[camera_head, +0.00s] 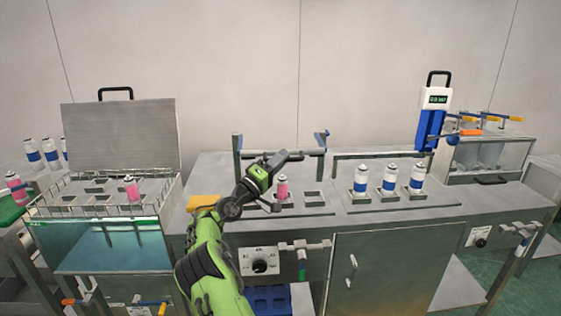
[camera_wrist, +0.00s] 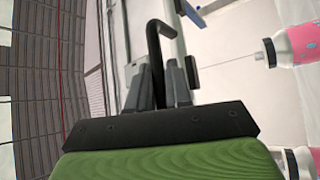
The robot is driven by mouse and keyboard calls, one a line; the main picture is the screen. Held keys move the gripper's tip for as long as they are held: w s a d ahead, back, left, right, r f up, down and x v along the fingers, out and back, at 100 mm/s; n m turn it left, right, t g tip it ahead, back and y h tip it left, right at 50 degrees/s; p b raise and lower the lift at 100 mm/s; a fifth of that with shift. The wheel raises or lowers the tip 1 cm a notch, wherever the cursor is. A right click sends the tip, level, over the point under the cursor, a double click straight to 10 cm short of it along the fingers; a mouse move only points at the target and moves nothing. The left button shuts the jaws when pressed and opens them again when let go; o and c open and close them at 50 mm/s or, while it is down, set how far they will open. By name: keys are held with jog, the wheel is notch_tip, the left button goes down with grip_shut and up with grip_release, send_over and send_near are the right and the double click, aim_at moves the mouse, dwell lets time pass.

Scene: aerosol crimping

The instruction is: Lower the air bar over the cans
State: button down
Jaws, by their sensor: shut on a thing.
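The air bar (camera_head: 306,152) appears to be the grey crossbar between two upright posts on the left part of the long bench. My gripper (camera_head: 279,158) is at this bar, in front of its middle. In the wrist view the two fingers (camera_wrist: 163,85) are closed around a black bent handle (camera_wrist: 154,42). A pink can (camera_head: 283,187) stands upright in a holder just below my gripper; an empty square holder is to its right. A pink-labelled can (camera_wrist: 298,46) also shows at the wrist view's right edge. How the handle joins the bar is hidden.
Three white cans with blue bands (camera_head: 389,180) stand in holders to the right. A blue device with a display (camera_head: 432,120) stands behind them. At left is a water bath (camera_head: 110,243) with its lid raised and a pink can (camera_head: 131,190) in its rack. Bench front carries a dial (camera_head: 260,266).

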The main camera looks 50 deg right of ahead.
jog(key=shift+f, duration=0.15)
jog(key=c, duration=1.1)
grip_release()
jog(key=shift+d, duration=0.1)
jog(key=shift+c, duration=0.2)
jog(key=p+v, duration=0.1)
jog(key=v, duration=1.5)
jog(key=shift+d, duration=0.1)
